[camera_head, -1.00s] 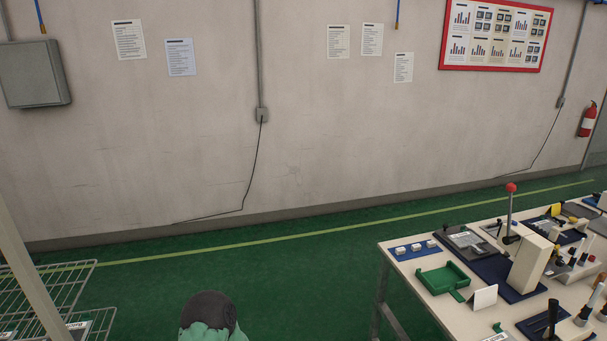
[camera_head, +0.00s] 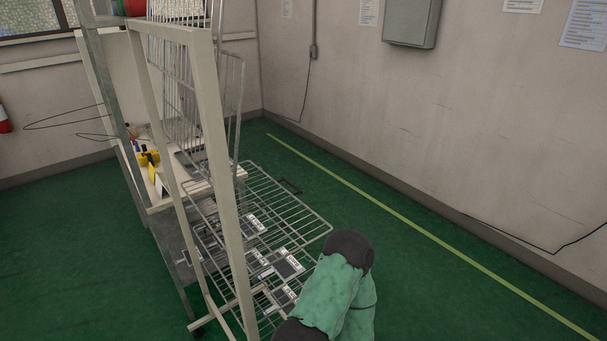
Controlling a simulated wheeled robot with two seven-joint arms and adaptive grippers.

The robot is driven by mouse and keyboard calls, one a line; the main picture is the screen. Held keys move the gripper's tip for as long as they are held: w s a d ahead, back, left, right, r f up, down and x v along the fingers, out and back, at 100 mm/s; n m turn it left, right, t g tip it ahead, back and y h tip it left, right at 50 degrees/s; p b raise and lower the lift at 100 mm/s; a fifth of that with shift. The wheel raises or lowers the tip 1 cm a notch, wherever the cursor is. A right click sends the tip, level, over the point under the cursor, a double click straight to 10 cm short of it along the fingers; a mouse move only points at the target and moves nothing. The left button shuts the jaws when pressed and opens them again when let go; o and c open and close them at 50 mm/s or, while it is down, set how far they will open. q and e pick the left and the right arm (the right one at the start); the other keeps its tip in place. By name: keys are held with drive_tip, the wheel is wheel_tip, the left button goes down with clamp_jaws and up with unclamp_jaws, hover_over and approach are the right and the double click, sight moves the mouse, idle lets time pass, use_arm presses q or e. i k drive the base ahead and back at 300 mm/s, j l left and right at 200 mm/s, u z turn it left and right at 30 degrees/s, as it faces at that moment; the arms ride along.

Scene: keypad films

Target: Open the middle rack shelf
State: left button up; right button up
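The rack (camera_head: 221,165) stands left of centre, with pale upright posts. A wire shelf (camera_head: 305,223) lies flat at its lower part, reaching out to the right, with several small dark and white flat pieces (camera_head: 289,266) on and around it. Above it, wire shelf panels (camera_head: 170,90) stand upright against the rack. I cannot tell which of these is the middle shelf. A green-sleeved link of my own arm covers part of the lower rack at the bottom centre. Neither of my grippers shows.
A bench or table with yellow items (camera_head: 148,158) stands behind the rack. A grey wall box (camera_head: 411,22) hangs at the upper right. A black cable runs along the wall at right.

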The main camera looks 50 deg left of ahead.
sight(298, 192)
drive_tip(key=i+u, duration=0.4)
drive_tip(key=i+l+u, duration=0.2)
drive_tip(key=u, duration=0.2)
drive_tip(key=i+l+u, duration=0.2)
drive_tip(key=u, duration=0.2)
drive_tip(key=i+l+u, duration=0.25)
drive_tip(key=u, duration=0.2)
drive_tip(key=i+l+u, duration=0.15)
drive_tip(key=l+u, duration=0.25)
drive_tip(key=i+l+u, duration=0.25)
drive_tip(key=u, duration=0.2)
drive_tip(key=i+l+u, duration=0.15)
drive_tip(key=l+u, duration=0.3)
drive_tip(key=i+l+u, duration=0.15)
drive_tip(key=u, duration=0.3)
drive_tip(key=l, duration=0.4)
drive_tip(key=i+u, duration=0.05)
